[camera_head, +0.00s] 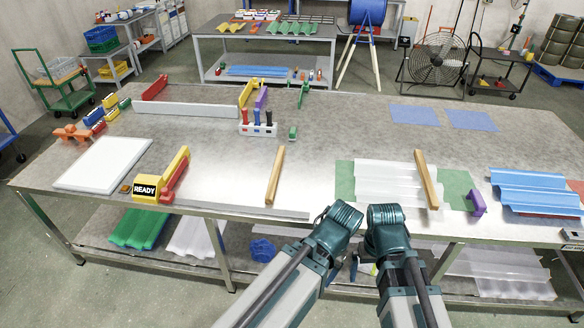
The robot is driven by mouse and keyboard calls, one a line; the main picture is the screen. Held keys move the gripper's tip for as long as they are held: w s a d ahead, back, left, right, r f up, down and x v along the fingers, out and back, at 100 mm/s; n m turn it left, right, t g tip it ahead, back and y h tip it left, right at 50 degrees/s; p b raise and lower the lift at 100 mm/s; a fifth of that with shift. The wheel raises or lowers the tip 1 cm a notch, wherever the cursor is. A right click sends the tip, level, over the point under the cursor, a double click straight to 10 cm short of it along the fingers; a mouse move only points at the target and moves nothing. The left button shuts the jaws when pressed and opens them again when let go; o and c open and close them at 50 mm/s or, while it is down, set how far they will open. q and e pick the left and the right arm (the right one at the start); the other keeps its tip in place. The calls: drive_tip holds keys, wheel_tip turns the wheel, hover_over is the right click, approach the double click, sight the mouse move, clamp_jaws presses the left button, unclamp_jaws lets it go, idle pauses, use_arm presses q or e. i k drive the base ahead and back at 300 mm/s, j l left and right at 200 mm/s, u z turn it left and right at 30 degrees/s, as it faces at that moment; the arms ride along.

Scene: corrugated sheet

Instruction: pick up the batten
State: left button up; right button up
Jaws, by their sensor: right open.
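A wooden batten (275,176) lies alone on the metal worktable (225,185), left of centre. A second wooden batten (427,180) lies across the right part of a clear corrugated sheet (385,185), over a green mat (345,182). My two arms come in from the bottom centre, and their teal joints stand at the table's front edge. My right gripper (355,265) shows small and dark between the arms, open and away from both battens. My left gripper is mostly hidden by its own arm, and its jaws cannot be made out.
A blue corrugated stack (535,190) and a purple block (476,203) lie at the right. A white panel (103,165) and a yellow READY block (146,189) lie at the left. A holder with screwdrivers (257,128) stands behind.

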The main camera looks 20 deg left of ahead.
sight(433, 202)
drive_tip(key=i+l+u, duration=0.15)
drive_tip(key=i+l, duration=0.15)
drive_tip(key=i+l+u, duration=0.35)
drive_tip(key=i+l, duration=0.2)
drive_tip(key=i+l+u, duration=0.2)
drive_tip(key=l, duration=0.3)
drive_tip(key=i+l+u, duration=0.15)
drive_tip(key=i+l, duration=0.15)
drive_tip(key=l, duration=0.15)
